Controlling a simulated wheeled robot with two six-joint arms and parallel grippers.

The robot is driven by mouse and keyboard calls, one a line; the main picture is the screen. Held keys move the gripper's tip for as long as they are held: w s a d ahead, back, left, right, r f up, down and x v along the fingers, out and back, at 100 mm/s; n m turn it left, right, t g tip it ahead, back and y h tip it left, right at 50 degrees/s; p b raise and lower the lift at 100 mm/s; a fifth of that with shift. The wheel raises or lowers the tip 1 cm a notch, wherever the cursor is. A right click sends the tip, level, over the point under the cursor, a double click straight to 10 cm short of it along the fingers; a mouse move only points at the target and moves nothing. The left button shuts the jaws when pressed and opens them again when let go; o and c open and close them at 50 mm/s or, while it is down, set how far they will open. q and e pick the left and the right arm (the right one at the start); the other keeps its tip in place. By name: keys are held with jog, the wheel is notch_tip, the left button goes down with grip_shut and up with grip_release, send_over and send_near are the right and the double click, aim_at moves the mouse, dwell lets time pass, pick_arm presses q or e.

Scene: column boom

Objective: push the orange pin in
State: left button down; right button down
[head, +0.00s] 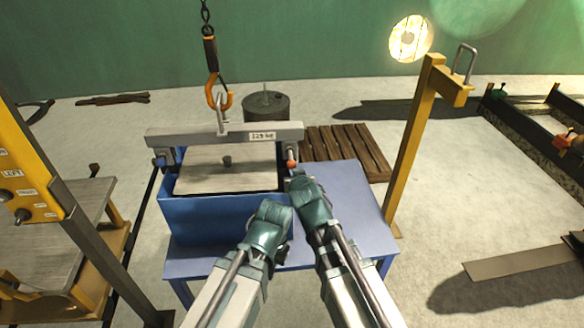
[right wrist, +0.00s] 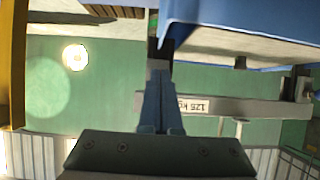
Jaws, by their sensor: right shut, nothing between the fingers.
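The orange pin (head: 291,164) shows as a small knob at the right end of the grey lifting beam (head: 200,133), just above the blue box's right corner. My right gripper (head: 299,178) is just below and near the orange pin in the head view; contact cannot be told. Its fingers are together and empty in the wrist view (right wrist: 158,75). My left gripper (head: 276,207) is in front of the box, its fingers hidden by its wrist.
The blue box (head: 210,220) with a grey lid stands on a blue table (head: 350,210). An orange hook (head: 218,97) on a chain holds the beam. A blue pin (head: 160,162) is at its left end. A yellow post (head: 413,140) stands right; a yellow control panel (head: 28,170) stands left.

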aim_at(293, 166)
jog(key=shift+w+a, duration=0.15)
jog(key=shift+w, duration=1.1)
jog(key=shift+w+a, duration=0.15)
jog(key=shift+w, duration=1.05)
jog(key=shift+s, duration=0.2)
jog(key=s, duration=0.6)
jog(key=shift+s+d, duration=0.4)
jog(key=shift+d, duration=0.05)
jog(key=s+d+r+g+h+p, duration=0.1)
jog(key=s+r+g+p, duration=0.2)
jog(key=s+p, duration=0.4)
jog(key=s+d+r+n+g+p, duration=0.1)
jog(key=s+d+r+g+p, duration=0.1)
jog(key=s+g+p, duration=0.3)
jog(key=s+d+r+n+g+h+p, duration=0.1)
jog(key=s+r+g+p, duration=0.3)
jog(key=s+p, duration=0.4)
jog(key=s, duration=0.2)
jog(key=shift+s+d+r+h+p, duration=0.15)
jog(key=shift+s+d+h+p, duration=0.15)
jog(key=shift+s+d+p, duration=0.1)
